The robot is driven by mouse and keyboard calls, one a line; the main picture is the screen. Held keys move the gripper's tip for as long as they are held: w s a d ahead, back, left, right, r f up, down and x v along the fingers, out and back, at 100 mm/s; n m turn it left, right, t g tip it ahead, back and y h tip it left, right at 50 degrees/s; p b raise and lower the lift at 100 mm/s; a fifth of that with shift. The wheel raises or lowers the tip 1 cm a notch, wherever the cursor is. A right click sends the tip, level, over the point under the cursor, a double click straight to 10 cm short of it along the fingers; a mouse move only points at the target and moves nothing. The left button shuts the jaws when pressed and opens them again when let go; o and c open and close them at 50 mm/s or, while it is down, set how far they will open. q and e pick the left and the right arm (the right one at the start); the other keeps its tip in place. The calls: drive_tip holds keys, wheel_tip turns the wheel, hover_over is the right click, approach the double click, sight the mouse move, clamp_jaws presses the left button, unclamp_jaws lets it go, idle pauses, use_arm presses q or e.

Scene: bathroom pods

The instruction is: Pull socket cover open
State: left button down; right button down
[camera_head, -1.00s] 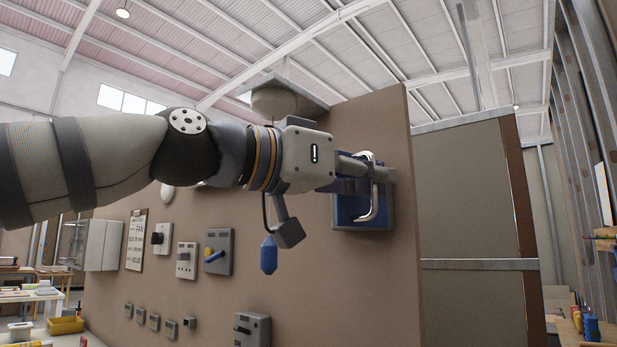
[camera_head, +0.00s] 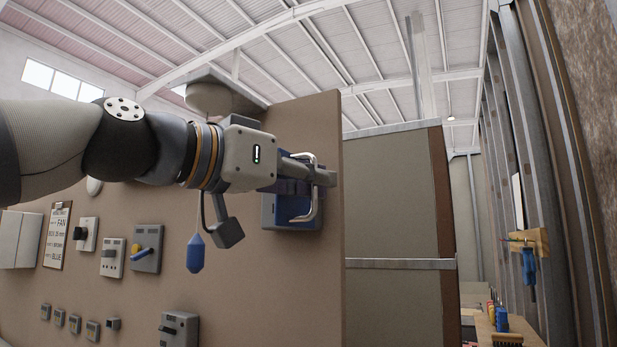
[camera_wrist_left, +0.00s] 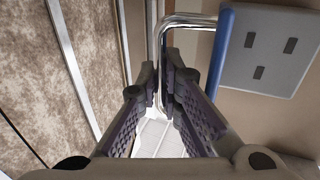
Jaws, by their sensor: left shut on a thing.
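My left gripper (camera_head: 325,178) is shut on the handle and hides part of the cover. In the left wrist view, the fingers (camera_wrist_left: 160,85) close around the handle's straight bar (camera_wrist_left: 160,45). The blue cover (camera_wrist_left: 219,60) shows there nearly edge-on, with the grey socket face (camera_wrist_left: 268,50) and its three slots exposed beside it. My right gripper is not in view.
Several switches, including one with a blue lever (camera_head: 147,248), and a sign (camera_head: 56,237) are on the panel to the left. A blue pull-cord weight (camera_head: 195,254) hangs below my wrist. A framed partition (camera_head: 400,200) stands to the right.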

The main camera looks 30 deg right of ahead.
use_arm(q)
drive_tip(key=c, duration=1.7)
unclamp_jaws()
drive_tip(key=shift+s+d+r, duration=0.1)
drive_tip(key=shift+s+d, duration=0.05)
drive_tip(key=shift+s, duration=0.3)
drive_tip(key=a, duration=0.3)
drive_tip(key=s+a, duration=0.1)
drive_tip(key=a, duration=0.7)
drive_tip(key=shift+s+a, duration=0.1)
drive_tip(key=shift+s, duration=0.1)
